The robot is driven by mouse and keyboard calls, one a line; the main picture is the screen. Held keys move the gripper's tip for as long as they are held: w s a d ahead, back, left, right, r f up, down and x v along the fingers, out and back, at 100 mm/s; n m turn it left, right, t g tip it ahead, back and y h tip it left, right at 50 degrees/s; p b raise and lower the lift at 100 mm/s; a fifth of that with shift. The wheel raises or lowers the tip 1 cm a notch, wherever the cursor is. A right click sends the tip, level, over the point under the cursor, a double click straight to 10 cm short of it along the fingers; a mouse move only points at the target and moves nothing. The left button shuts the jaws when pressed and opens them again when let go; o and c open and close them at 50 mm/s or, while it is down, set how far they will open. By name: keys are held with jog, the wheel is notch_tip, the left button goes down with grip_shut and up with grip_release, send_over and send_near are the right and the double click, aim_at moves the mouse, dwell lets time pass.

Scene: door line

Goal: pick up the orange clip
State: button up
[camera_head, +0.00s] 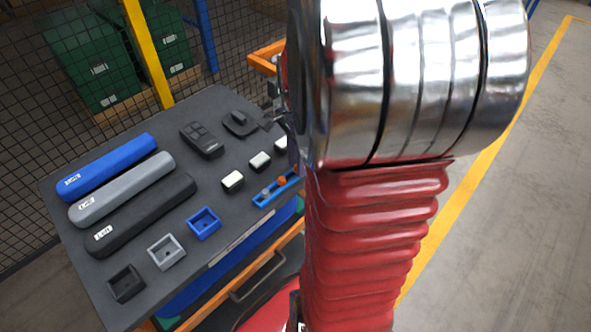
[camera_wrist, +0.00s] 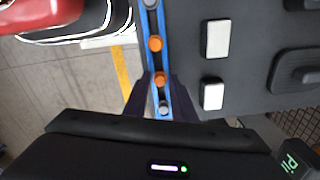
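Two small orange clips sit in a narrow blue tray in the wrist view: one farther from my gripper (camera_wrist: 155,43) and one nearer (camera_wrist: 159,78). Grey clips (camera_wrist: 163,108) lie in the same blue tray (camera_wrist: 166,62), one at each end of the visible row. My gripper (camera_wrist: 159,86) is open, its two dark fingers either side of the tray's near part in the picture; I cannot tell their height above it. In the head view an orange clip (camera_head: 282,181) shows in the blue tray (camera_head: 263,203); my arm hides the tray's right end and most of my gripper.
The dark worktop (camera_head: 215,100) holds blue, grey and black long cases (camera_head: 108,168), small square holders (camera_head: 204,222), white-topped blocks (camera_head: 232,181) and a black keypad (camera_head: 201,139). A mesh fence with a yellow post (camera_head: 148,50) stands behind. Open floor lies right.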

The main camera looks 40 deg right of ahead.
grip_shut()
jog(key=shift+r, duration=0.1)
notch_tip(320, 180, up, 10)
dwell(0.6)
dwell(0.4)
jog(key=shift+c, duration=1.1)
grip_release()
grip_shut()
jog(key=shift+s, duration=0.1)
